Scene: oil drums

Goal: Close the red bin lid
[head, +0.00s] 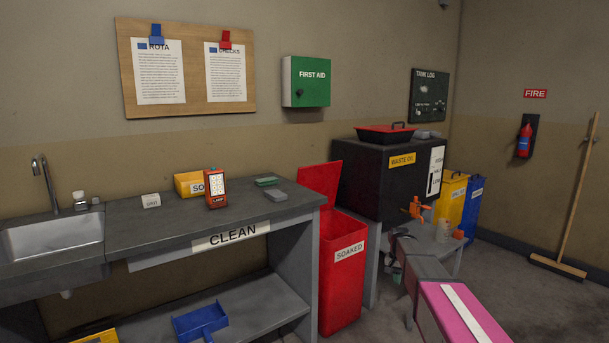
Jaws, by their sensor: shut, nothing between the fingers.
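The red bin (342,272), labelled SOAKED, stands on the floor between the grey bench and the black waste oil tank. Its red lid (320,183) is open, tilted up at the back left of the bin. The bin's mouth is exposed. My arm, grey with a pink section and a white stripe, reaches in from the bottom right, to the right of the bin. I cannot make out my gripper's fingers. Nothing of mine visibly touches the lid.
The bench (140,240) with its CLEAN sign stands close on the bin's left. The waste oil tank (372,185), with an orange tap (416,208), is on its right. Yellow (450,197) and blue (472,208) bins stand further right. The floor at right is clear up to a broom (580,200).

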